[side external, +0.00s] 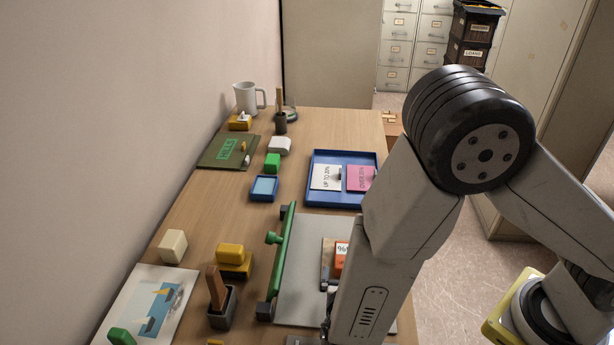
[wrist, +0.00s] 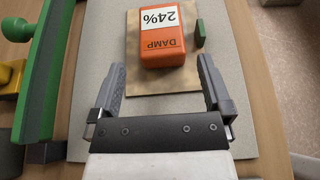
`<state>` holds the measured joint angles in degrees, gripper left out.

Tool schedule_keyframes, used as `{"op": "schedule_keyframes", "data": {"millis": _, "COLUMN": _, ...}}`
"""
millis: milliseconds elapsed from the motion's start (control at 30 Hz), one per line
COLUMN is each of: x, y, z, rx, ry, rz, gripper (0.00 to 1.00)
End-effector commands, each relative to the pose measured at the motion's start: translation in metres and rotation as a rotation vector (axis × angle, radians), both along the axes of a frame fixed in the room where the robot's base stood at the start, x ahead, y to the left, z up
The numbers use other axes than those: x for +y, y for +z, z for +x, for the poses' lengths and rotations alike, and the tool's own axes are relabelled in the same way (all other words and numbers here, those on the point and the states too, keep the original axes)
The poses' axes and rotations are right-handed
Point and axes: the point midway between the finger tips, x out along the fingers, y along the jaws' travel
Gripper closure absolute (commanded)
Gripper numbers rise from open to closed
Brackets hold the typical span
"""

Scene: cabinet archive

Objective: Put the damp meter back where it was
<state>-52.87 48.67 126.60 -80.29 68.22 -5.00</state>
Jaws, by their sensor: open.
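The damp meter (wrist: 161,45) is an orange block with a white label reading 24% and the word DAMP on its front. It rests on a tan board (wrist: 134,83), which lies on a grey mat (wrist: 80,130). It also shows in the side external view (side external: 340,262), partly hidden by my arm. My gripper (wrist: 160,72) is open and empty, its fingers pointing toward the meter with one finger on each side of its near end. I cannot tell the height of the fingers above the board. A small dark green piece (wrist: 199,33) stands right of the meter.
A long green bar (side external: 282,252) with a handle runs along the mat's left edge. A blue tray (side external: 312,196) with cards lies behind. A yellow block (side external: 231,257), a stamp in a dark holder (side external: 221,310) and a picture sheet (side external: 150,300) lie left. Bare wood separates them.

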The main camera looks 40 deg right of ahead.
Motion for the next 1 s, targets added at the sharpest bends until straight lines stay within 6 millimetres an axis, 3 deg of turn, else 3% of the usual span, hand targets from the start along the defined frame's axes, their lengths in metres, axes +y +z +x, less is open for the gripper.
{"op": "schedule_keyframes", "data": {"millis": 200, "x": 0.008, "y": 0.005, "z": -0.008, "rx": 0.001, "ry": 0.0, "rz": -0.001, "gripper": 0.0}}
{"op": "schedule_keyframes", "data": {"millis": 767, "x": 0.008, "y": 0.005, "z": -0.009, "rx": 0.0, "ry": -0.001, "rz": 0.0, "gripper": 0.0}}
{"op": "schedule_keyframes", "data": {"millis": 1000, "x": -0.006, "y": 0.009, "z": -0.01, "rx": 0.011, "ry": -0.095, "rz": 0.048, "gripper": 0.0}}
